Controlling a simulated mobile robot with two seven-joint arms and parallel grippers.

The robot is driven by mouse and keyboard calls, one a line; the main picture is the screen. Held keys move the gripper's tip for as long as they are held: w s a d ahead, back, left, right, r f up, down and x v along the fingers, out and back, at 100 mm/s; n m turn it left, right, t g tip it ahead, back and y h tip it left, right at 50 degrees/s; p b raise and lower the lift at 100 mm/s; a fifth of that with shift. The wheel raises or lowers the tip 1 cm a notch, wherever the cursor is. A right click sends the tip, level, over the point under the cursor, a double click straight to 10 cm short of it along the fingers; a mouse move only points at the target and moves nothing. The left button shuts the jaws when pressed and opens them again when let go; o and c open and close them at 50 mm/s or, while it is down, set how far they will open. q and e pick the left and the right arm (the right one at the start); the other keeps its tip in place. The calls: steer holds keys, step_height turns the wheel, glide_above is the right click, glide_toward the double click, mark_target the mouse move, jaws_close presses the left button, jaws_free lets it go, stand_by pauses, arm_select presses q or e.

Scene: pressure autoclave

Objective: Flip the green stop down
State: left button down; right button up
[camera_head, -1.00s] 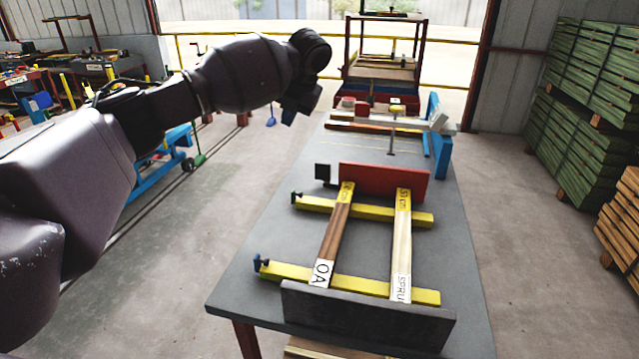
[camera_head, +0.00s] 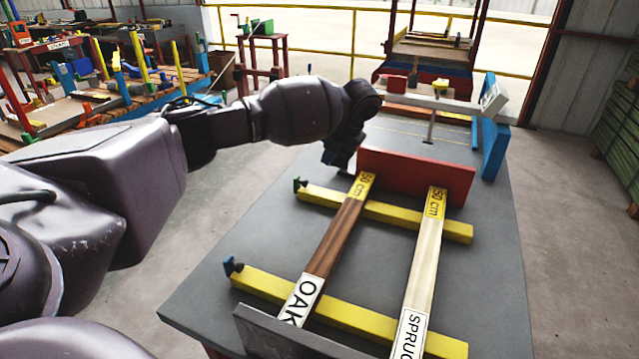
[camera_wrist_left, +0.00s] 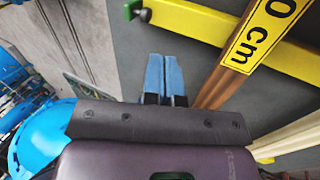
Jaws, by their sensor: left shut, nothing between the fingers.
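The green stop (camera_head: 297,184) is a small piece at the left end of the far yellow bar (camera_head: 410,218). In the head view it stands up above the bar, with a dark knob beside it. The stop also shows at the top edge of the left wrist view (camera_wrist_left: 131,10). My left gripper (camera_head: 338,158) is beyond the stop, near the left end of the red board. In the left wrist view its blue fingers (camera_wrist_left: 164,72) are shut together with nothing between them, apart from the stop. My right gripper is not in view.
A blue stop (camera_head: 232,266) stands on the near yellow bar (camera_head: 330,309). An oak strip (camera_head: 336,235) and a spruce strip (camera_head: 424,260) lie across both bars. The red board (camera_head: 415,177) stands at their far end, a dark board (camera_head: 300,338) at the near end.

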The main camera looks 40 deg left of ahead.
mark_target(311, 190)
arm_select(q)
steer(key=shift+s+r, duration=0.1)
steer(key=shift+r, duration=0.1)
steer(key=shift+f, duration=0.1)
steer(key=b+x, duration=0.1)
steer(key=x, duration=0.7)
steer(key=shift+a+f+b, duration=0.15)
steer(key=shift+f+b, duration=0.25)
steer(key=shift+a+f, duration=0.25)
steer(key=shift+f, duration=0.3)
steer(key=shift+r, duration=0.1)
